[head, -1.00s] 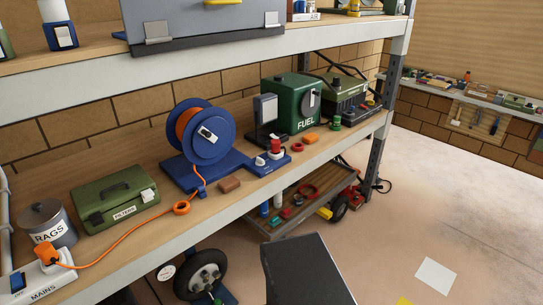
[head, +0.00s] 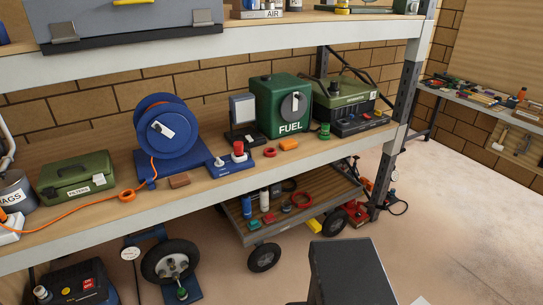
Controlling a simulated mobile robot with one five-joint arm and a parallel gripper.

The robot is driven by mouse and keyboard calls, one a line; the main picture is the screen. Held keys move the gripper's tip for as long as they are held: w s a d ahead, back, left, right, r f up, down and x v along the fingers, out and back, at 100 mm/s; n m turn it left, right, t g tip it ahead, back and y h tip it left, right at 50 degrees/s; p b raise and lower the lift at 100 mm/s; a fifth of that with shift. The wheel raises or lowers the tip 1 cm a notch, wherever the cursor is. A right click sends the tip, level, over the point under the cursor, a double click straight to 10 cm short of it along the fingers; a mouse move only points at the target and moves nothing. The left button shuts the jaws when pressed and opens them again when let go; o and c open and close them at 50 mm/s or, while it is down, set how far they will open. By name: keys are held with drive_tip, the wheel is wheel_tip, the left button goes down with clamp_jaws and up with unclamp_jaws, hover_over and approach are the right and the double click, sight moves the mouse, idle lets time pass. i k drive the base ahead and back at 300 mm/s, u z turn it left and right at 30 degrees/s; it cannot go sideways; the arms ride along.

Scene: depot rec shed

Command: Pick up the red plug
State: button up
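A red knob-like piece (head: 238,148) stands upright on the right end of a blue base (head: 222,164) on the middle shelf. It may be the red plug, but it is too small to be sure. A small red ring-shaped piece (head: 269,152) lies on the shelf just right of it. An orange block (head: 288,144) and a green knob-like piece (head: 324,131) are farther right. My gripper's fingers are not in view. Only a dark block, seemingly part of my arm, shows at the bottom centre, well below and in front of the shelf.
A cart (head: 287,224) with loose parts stands below. An upright post (head: 404,95) bounds the right.

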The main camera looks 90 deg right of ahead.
sight(239, 146)
drive_tip(key=k, duration=0.9)
drive_tip(key=z, duration=1.55)
drive_tip(key=i, duration=0.65)
drive_tip(key=u, duration=0.15)
